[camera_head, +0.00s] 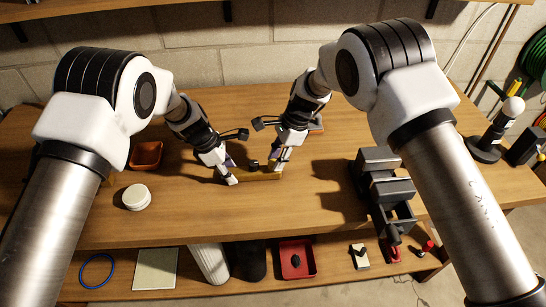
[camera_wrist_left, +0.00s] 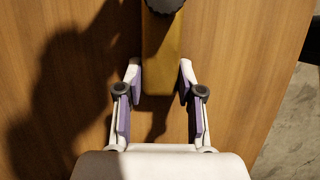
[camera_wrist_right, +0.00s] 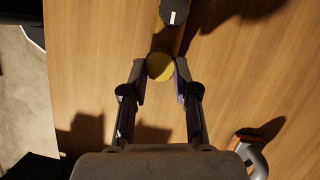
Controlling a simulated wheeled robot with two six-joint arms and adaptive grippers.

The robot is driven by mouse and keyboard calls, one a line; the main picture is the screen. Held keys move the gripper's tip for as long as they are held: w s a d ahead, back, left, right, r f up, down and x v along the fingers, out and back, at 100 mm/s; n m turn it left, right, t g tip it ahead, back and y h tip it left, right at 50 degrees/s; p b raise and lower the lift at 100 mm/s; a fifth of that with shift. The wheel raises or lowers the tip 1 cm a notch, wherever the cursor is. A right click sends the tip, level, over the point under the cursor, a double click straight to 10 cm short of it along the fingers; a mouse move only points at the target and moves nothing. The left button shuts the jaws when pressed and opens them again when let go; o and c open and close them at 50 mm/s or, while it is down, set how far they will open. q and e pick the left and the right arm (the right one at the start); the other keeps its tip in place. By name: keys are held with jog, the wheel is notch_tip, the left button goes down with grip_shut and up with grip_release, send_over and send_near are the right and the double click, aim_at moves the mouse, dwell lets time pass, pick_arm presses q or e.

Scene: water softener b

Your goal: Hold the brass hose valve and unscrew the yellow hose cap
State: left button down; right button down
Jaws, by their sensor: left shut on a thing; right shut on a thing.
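The brass hose valve (camera_head: 257,177) lies on the wooden bench between my two grippers, with a black knob (camera_head: 253,164) on top. In the left wrist view the valve's bar-shaped body (camera_wrist_left: 162,50) reaches in between the fingertips. My left gripper (camera_head: 232,178) is shut on that end. In the right wrist view the round yellow hose cap (camera_wrist_right: 160,67) sits at the other end of the valve, between the fingertips of my right gripper (camera_wrist_right: 160,76), which is shut on it. In the head view the right gripper's fingers mostly hide the cap.
A dark vise (camera_head: 378,182) stands to the right. An orange tray (camera_head: 146,155) and a white round container (camera_head: 136,197) are at the left. An orange-and-grey object (camera_wrist_right: 252,150) lies near the right gripper. A lower shelf holds a red bin (camera_head: 297,258). The front bench middle is clear.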

pick_arm(q)
jog(key=shift+s+a, duration=0.1)
jog(key=shift+s, duration=0.05)
pick_arm(e)
notch_tip(320, 180, up, 3)
jog(key=shift+s+a+f, duration=0.1)
jog(key=shift+a+f, duration=0.05)
jog(key=shift+f, duration=0.05)
jog(key=shift+r, duration=1.4)
pick_arm(q)
jog(key=c, duration=0.7)
grip_release()
jog(key=shift+o, duration=0.2)
pick_arm(e)
notch_tip(320, 180, up, 5)
jog(key=shift+f, duration=0.1)
pick_arm(q)
jog(key=v, duration=1.2)
